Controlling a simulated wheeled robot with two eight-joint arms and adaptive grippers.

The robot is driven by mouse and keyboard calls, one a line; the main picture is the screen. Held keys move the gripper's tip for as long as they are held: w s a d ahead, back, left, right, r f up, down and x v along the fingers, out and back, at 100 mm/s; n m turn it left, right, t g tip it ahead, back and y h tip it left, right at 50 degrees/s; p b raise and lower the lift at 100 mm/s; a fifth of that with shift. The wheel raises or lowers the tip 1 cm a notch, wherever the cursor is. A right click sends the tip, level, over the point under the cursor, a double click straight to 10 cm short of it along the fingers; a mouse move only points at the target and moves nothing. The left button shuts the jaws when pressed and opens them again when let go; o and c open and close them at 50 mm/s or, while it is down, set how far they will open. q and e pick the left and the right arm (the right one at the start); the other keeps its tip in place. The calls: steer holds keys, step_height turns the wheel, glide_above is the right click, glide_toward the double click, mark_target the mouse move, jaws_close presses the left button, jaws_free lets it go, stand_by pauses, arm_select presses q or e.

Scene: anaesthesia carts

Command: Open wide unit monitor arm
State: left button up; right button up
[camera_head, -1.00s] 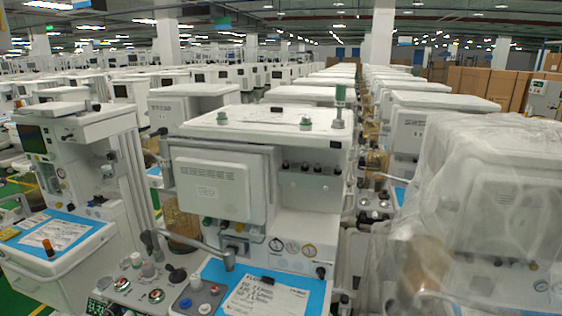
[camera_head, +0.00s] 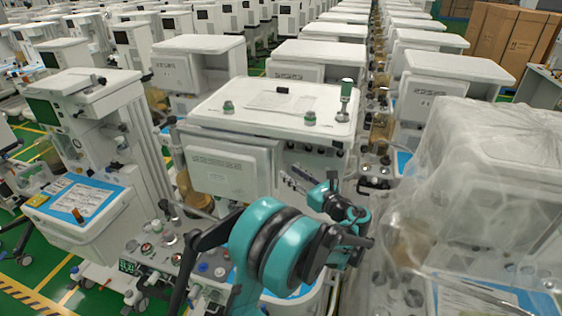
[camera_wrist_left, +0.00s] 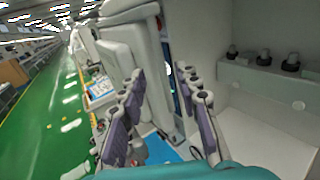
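The wide unit (camera_head: 250,105) stands in front of me, a white cart with a flat top. Its monitor, a pale slab panel (camera_head: 222,172), hangs at the front left, swung close to the body; the arm behind it is hidden. My left gripper (camera_head: 304,182) is just right of the panel's right edge, in front of the recessed face. In the left wrist view the two purple-grey fingers (camera_wrist_left: 160,115) are spread, with nothing gripped. The panel's edge (camera_wrist_left: 155,65) shows beyond and between them; whether they touch it I cannot tell. My right gripper is not in view.
A narrower white cart (camera_head: 85,90) stands at left. A plastic-wrapped unit (camera_head: 490,190) is close on the right. Several dark knobs (camera_wrist_left: 263,58) line the recess beside the gripper. Rows of similar carts fill the back. Green floor (camera_head: 50,265) is free at lower left.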

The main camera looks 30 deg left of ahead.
mark_target(277, 164)
arm_select(q)
steer(key=x, duration=0.6)
jaws_close()
